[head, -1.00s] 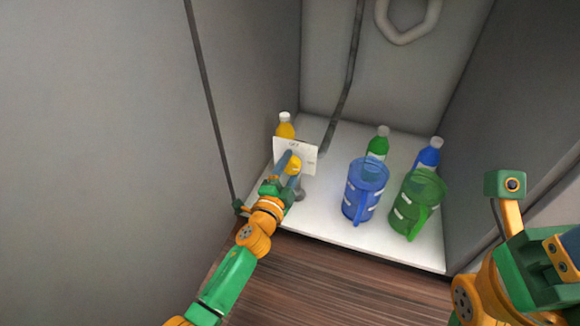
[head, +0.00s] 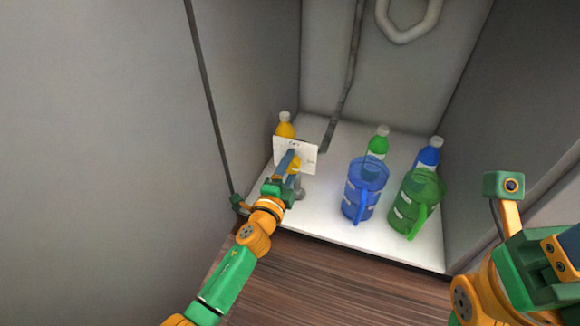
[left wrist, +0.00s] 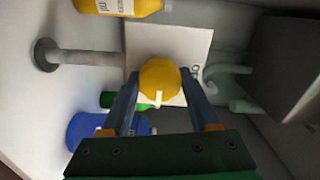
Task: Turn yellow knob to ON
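The yellow knob (left wrist: 159,79) sits on the front of a white panel (head: 309,158) on a grey post (head: 299,190). It also shows in the head view (head: 294,166), partly behind my fingers. My left gripper (left wrist: 160,82) has a blue finger on each side of the knob, closed in against its edges. The knob's white mark points down in the left wrist view, which is toward the panel's right side in the head view. Small lettering is at the panel's top and right, hard to read.
A yellow bottle (head: 285,126) stands behind the panel. A green bottle (head: 378,142), a blue bottle (head: 429,155), a blue jug (head: 364,190) and a green jug (head: 416,203) stand to the right on the white surface (head: 325,216). Grey walls enclose it.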

